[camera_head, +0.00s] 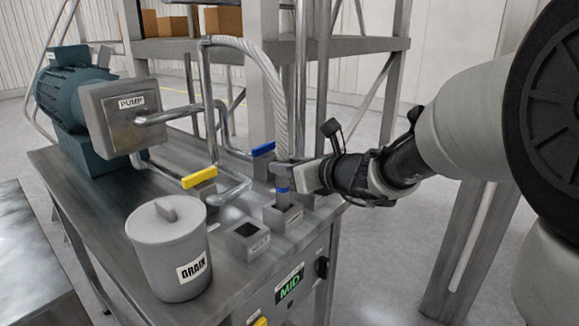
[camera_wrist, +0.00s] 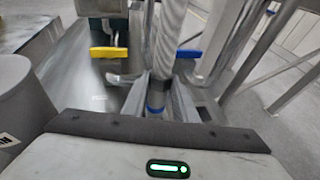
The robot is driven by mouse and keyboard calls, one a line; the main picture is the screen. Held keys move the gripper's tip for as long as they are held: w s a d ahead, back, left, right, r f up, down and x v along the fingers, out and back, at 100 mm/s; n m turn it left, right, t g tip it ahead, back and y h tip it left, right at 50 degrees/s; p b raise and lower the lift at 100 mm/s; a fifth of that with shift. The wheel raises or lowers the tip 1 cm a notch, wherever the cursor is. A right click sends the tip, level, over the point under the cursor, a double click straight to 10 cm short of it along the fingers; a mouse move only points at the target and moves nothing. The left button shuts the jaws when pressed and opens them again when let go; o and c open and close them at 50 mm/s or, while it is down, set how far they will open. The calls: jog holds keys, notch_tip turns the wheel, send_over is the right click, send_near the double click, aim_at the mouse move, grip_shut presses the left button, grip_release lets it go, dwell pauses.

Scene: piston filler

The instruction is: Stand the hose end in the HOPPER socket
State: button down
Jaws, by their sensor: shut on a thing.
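The ribbed grey hose (camera_head: 262,68) arches from the pipework down to its hose end (camera_head: 282,187), which has a blue band. My gripper (camera_head: 293,176) is shut on the hose end and holds it about upright. In the wrist view the hose (camera_wrist: 169,35) runs down between the fingers (camera_wrist: 157,98), with the blue band (camera_wrist: 155,109) at the bottom. The hose end is over or in the middle socket (camera_head: 286,218); I cannot tell how deep. A nearer socket (camera_head: 247,242) is empty, with a label too small to read. Another socket (camera_head: 307,200) is partly hidden behind; I cannot tell which is HOPPER.
A DRAIN pot (camera_head: 165,252) stands at the front left of the metal table (camera_head: 130,200). The PUMP unit (camera_head: 122,110) is at the back left. A MID display (camera_head: 289,285) is on the front.

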notch_tip(320, 180, down, 2)
jog(key=shift+f+b, duration=0.1)
jog(key=shift+b, duration=1.1)
jog(key=c, duration=1.3)
grip_release()
jog(key=shift+c, duration=0.2)
notch_tip(320, 180, up, 13)
jog(key=p, duration=1)
